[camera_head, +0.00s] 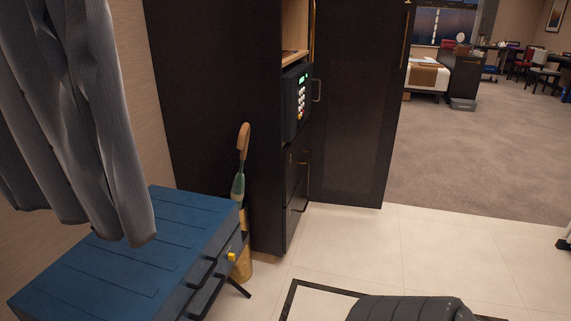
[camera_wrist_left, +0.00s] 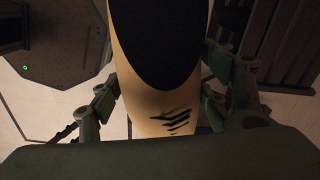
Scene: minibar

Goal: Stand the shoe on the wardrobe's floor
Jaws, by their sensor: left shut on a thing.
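A yellow shoe (camera_wrist_left: 150,108) with a dark opening and black stripes fills the middle of the left wrist view. The fingers of my left gripper (camera_wrist_left: 158,100) are on both sides of it, shut on it. Neither the shoe nor my grippers show in the head view. The dark wardrobe (camera_head: 215,110) stands at the centre of the head view, seen mostly from its side. Its door (camera_head: 355,110) stands open to the right. Its floor is not visible from here.
A black safe (camera_head: 297,100) sits in the wardrobe, with drawers below. An umbrella (camera_head: 239,185) leans by its side. A blue case (camera_head: 150,250) stands at lower left under hanging grey cloth (camera_head: 80,110). Pale floor tiles (camera_head: 430,250) are clear at right.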

